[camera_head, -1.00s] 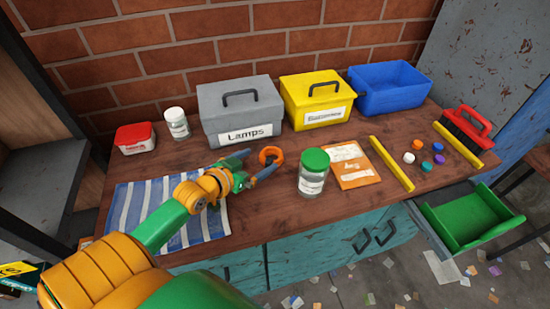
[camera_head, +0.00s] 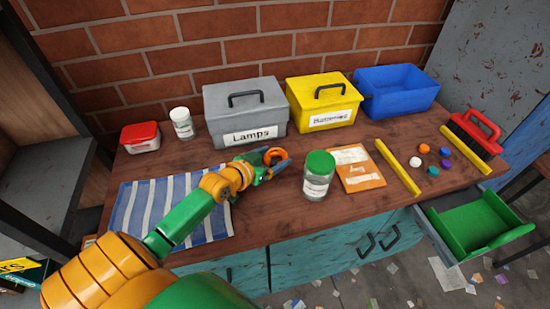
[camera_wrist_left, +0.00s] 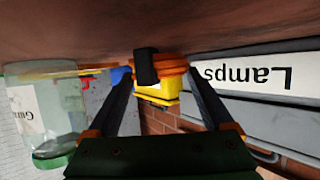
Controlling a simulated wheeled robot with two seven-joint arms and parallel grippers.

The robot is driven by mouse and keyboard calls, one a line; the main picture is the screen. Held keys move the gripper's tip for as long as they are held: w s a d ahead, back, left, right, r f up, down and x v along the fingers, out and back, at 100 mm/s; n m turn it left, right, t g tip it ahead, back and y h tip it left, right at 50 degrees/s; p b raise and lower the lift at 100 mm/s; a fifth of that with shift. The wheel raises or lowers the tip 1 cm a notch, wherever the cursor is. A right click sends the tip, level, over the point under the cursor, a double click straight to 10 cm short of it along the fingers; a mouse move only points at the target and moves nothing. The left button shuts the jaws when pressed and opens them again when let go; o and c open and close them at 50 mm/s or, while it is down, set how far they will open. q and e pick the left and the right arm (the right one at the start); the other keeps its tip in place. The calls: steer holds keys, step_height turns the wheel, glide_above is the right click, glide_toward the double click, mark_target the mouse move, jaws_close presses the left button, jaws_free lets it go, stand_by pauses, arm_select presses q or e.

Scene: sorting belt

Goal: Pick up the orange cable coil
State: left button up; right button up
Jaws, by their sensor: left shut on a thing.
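The orange cable coil (camera_head: 274,152) is on the wooden workbench, in front of the grey Lamps box (camera_head: 246,110). My left gripper (camera_head: 277,161) is shut on the coil, with a finger on each side of it. In the left wrist view, which is upside down, the coil (camera_wrist_left: 174,67) sits between the two dark fingers with a black band (camera_wrist_left: 147,66) on it. The coil is close to the bench top; I cannot tell whether it touches. My right gripper is not in view.
A green-lidded jar (camera_head: 318,176) stands close right of the gripper, before an orange-and-white packet (camera_head: 359,168). A striped cloth (camera_head: 140,210) lies under my left arm. Yellow (camera_head: 322,100) and blue (camera_head: 398,92) bins stand behind. A green drawer (camera_head: 477,222) is open at right.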

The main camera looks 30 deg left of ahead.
mark_target(271, 148)
arm_select(q)
steer(key=shift+r, duration=0.5)
steer(key=r, duration=0.2)
steer(key=r+p, duration=0.1)
steer(key=shift+s+a+r, duration=0.1)
steer(key=shift+s+r, duration=0.05)
steer(key=shift+s, duration=0.15)
steer(key=s+a+r+p, duration=0.1)
steer(key=s+a+r, duration=0.2)
steer(key=s+r, duration=0.5)
steer(key=s, duration=0.5)
steer(key=shift+r+p, duration=0.35)
